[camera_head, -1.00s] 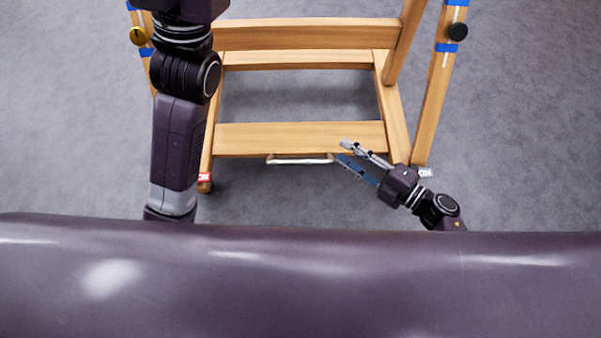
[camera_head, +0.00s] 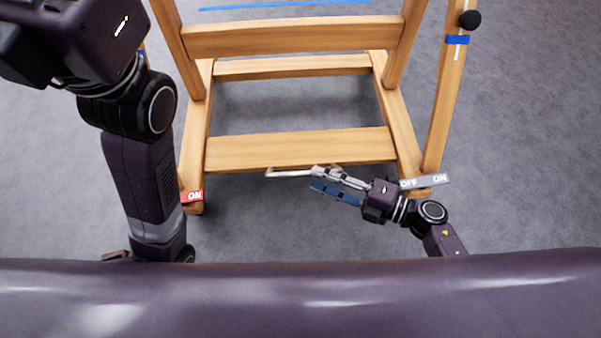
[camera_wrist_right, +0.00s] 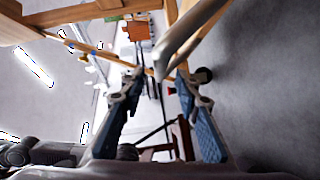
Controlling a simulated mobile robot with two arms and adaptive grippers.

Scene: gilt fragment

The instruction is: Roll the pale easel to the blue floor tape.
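The pale wooden easel (camera_head: 300,150) stands ahead in the head view; its lower frame shows and its top is cut off. A thin metal handle (camera_head: 290,173) sits along its low front crossbar. My right gripper (camera_head: 316,179) is open at the handle's right part. In the right wrist view, the pale handle (camera_wrist_right: 185,42) reaches in between the spread fingers (camera_wrist_right: 160,80); I cannot tell if they touch it. A blue tape line (camera_head: 285,5) lies on the floor beyond the easel. My left arm crosses the left side; its gripper is out of view.
A red "ON" tab (camera_head: 192,196) is at the easel's left foot. A grey "OFF ON" tab (camera_head: 425,181) is at the right foot, close to my right gripper. A black knob (camera_head: 470,20) is on the right post. Grey carpet (camera_head: 530,150) is clear at the right.

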